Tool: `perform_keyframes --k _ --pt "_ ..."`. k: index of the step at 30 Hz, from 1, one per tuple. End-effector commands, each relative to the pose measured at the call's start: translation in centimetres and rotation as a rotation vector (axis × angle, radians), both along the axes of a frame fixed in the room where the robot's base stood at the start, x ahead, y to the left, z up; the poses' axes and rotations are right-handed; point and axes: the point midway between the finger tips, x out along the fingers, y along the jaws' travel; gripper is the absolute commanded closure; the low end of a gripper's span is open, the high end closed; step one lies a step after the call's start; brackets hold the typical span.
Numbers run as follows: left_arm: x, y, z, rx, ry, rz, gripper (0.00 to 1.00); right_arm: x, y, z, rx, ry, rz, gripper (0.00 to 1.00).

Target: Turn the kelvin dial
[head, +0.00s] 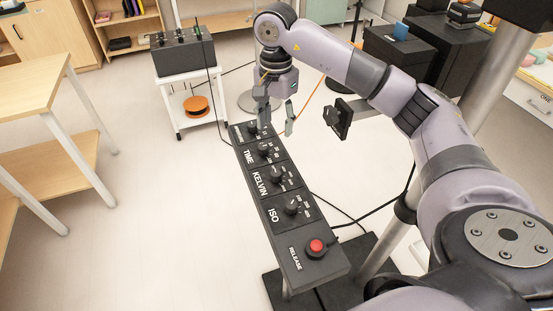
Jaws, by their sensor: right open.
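A long dark control panel (318,262) slopes through the middle of the head view. Its kelvin dial (276,178) is a black knob beside the white word KELVIN, with small white markings to its right. My right gripper (276,116) hangs fingers down near the panel's far end, beyond the kelvin dial in the picture. Its two fingers are apart with nothing between them. It appears clear of the kelvin dial; its exact height cannot be told. My left gripper is not in view.
The time dial (264,152) and another dial (252,130) sit farther along the panel. The ISO dial (292,208) and red release button (316,246) are nearer. A black camera-like part (340,117) stands right of my gripper. Cables run beside the panel.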

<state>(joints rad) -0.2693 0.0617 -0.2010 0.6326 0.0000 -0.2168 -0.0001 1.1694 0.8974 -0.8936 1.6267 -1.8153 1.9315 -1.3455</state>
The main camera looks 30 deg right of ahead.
Motion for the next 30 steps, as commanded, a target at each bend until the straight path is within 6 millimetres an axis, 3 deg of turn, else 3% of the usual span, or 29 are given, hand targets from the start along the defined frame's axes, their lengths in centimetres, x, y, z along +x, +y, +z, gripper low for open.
perform_keyframes --k 7,11,14,22,30 --pt "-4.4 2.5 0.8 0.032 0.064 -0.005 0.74 -0.2 0.0 -4.2 0.001 0.007 0.001 0.53" --pt "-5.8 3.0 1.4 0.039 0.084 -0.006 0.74 -0.2 0.1 -7.1 0.002 0.007 0.0 0.53" --pt "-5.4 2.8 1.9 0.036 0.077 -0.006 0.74 -0.2 0.1 -9.3 0.002 0.007 0.0 0.53" --pt "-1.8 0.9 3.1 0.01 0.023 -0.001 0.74 -0.2 0.2 -14.5 0.003 0.003 0.001 0.53" --pt "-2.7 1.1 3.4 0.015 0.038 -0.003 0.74 -0.1 0.2 -16.8 0.003 0.001 0.001 0.53"
